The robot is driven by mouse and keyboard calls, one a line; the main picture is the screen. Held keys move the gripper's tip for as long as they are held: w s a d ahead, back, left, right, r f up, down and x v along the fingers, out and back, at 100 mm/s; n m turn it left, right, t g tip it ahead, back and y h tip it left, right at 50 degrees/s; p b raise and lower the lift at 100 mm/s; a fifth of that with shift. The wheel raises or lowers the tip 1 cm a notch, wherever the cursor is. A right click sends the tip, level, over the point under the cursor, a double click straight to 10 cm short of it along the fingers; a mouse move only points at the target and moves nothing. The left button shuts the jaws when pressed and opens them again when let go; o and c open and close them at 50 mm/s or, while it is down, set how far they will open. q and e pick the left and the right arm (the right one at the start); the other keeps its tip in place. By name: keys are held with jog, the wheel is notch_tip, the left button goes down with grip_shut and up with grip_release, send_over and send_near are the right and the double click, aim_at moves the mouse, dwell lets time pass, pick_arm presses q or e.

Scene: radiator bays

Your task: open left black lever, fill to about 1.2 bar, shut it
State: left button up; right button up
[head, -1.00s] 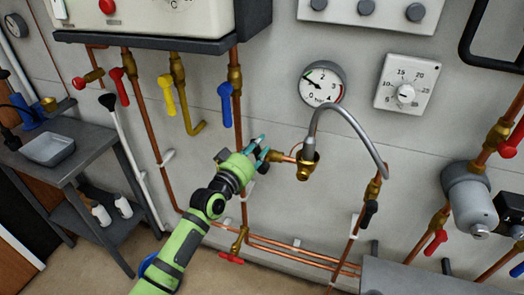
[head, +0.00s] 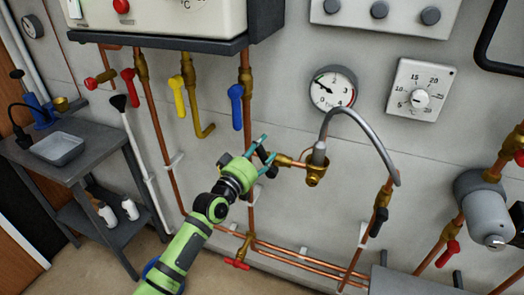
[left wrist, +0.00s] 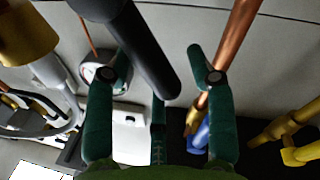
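The left black lever (head: 266,160) sits on the brass valve left of the filling hose (head: 362,128). My left gripper (head: 265,147) is at this lever, its fingers apart. In the left wrist view the dark lever (left wrist: 140,45) runs between the open fingers (left wrist: 160,90); I cannot tell whether they touch it. A second black lever (head: 378,222) hangs at the hose's right end. My right gripper is not seen.
Yellow (head: 179,96) and blue (head: 236,106) levers hang under the boiler, left of my gripper. A thermostat dial (head: 420,97) is right of the gauge. A grey trolley (head: 90,150) stands at the left. Copper pipes run low along the wall.

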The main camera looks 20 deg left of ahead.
pick_arm(q)
jog(key=shift+s+f, duration=0.15)
jog(key=shift+s, duration=0.3)
jog(key=r+v, duration=0.1)
jog(key=v, duration=1)
jog(key=shift+f, duration=0.35)
jog(key=shift+a, duration=0.1)
dwell(6.0)
